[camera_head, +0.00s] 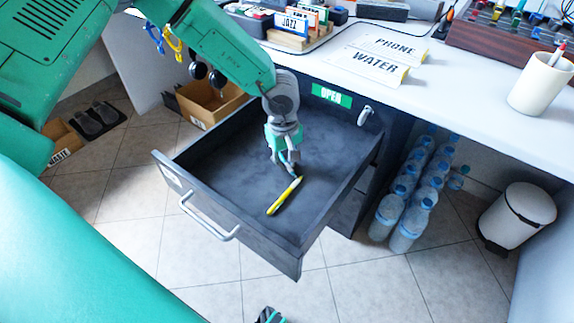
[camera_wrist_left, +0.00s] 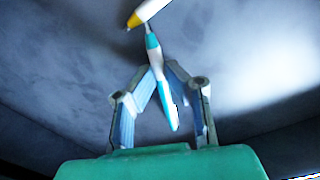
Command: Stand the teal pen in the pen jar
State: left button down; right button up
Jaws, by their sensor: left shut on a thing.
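My left gripper (camera_head: 289,168) reaches down into the open drawer (camera_head: 225,165). It is shut on the teal pen (camera_wrist_left: 155,55), which has white and teal parts and stands slanted between the fingers in the wrist view. In the head view I cannot make out the teal pen clearly at the fingertips. The pen jar (camera_head: 533,92) is a white cup on the desk at the right. A white and red pen (camera_head: 557,54) stands in it. At the bottom edge, a small dark and green part (camera_head: 268,315) may be my right gripper; its state does not show.
The desk (camera_head: 450,100) holds PHONE and WATER cards (camera_head: 378,68) and a JAZZ divider (camera_head: 292,24). Water bottles (camera_head: 408,215) and a white bin (camera_head: 515,215) stand on the floor at the right.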

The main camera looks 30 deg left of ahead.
pick_arm(q)
jog(key=shift+r, duration=0.1)
jog(key=shift+f, duration=0.25)
jog(key=c, duration=1.6)
grip_release()
jog(key=shift+f, duration=0.1)
jog(key=shift+r, duration=0.45)
jog(key=r+p, duration=0.1)
jog(key=r, duration=0.3)
jog(key=r+p, duration=0.2)
jog(key=r, duration=0.2)
jog(key=r+p, duration=0.2)
jog(key=r, duration=0.1)
jog(key=shift+s+a+r, duration=0.15)
jog(key=shift+s+r, duration=0.2)
jog(key=shift+r, duration=0.05)
